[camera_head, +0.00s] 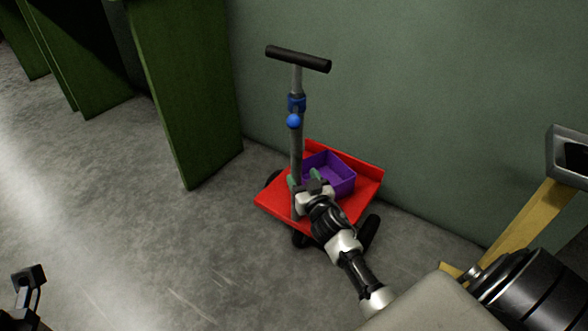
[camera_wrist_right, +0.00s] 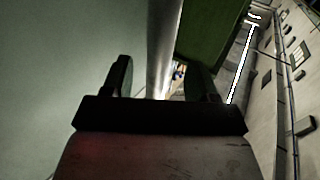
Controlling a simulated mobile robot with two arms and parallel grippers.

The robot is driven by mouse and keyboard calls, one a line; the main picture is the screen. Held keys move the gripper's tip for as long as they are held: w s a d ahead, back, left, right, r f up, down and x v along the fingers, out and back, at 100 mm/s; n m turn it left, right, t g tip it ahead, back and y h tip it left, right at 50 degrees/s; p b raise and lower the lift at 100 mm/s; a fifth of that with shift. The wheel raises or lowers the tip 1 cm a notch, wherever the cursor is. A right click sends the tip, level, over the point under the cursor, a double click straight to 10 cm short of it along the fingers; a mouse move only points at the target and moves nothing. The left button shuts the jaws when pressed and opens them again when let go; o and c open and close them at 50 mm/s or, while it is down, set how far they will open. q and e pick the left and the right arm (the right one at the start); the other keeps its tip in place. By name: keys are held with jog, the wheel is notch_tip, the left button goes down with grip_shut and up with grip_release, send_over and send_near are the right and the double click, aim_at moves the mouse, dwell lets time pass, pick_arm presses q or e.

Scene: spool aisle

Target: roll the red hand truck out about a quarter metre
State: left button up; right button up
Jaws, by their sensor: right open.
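The red hand truck (camera_head: 273,201) stands on the floor by the green wall. Its upright grey pole (camera_head: 297,145) has a blue collar and knob and is topped by a black crossbar handle (camera_head: 298,59). A purple bin (camera_head: 341,180) sits on its red deck. My right gripper (camera_head: 304,179) is low at the pole, just above the deck. In the right wrist view the pole (camera_wrist_right: 164,45) stands between the open fingers (camera_wrist_right: 163,78), with gaps visible on both sides. A dark part at the lower left of the head view looks like my left gripper (camera_head: 29,285); its jaws are unclear.
Green upright panels (camera_head: 185,85) stand left of the truck, the nearest close to it. The wall (camera_head: 430,110) is right behind the truck. A yellow frame (camera_head: 520,222) stands at the right. The grey floor (camera_head: 150,245) is clear to the left and front.

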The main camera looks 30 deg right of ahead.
aim_at(294, 164)
jog(key=w+b, duration=0.1)
jog(key=w, duration=0.2)
jog(key=w+d+b, duration=0.1)
jog(key=w, duration=0.2)
jog(key=shift+w+d, duration=0.2)
jog(key=shift+w, duration=0.15)
grip_shut()
jog(key=shift+f, duration=0.1)
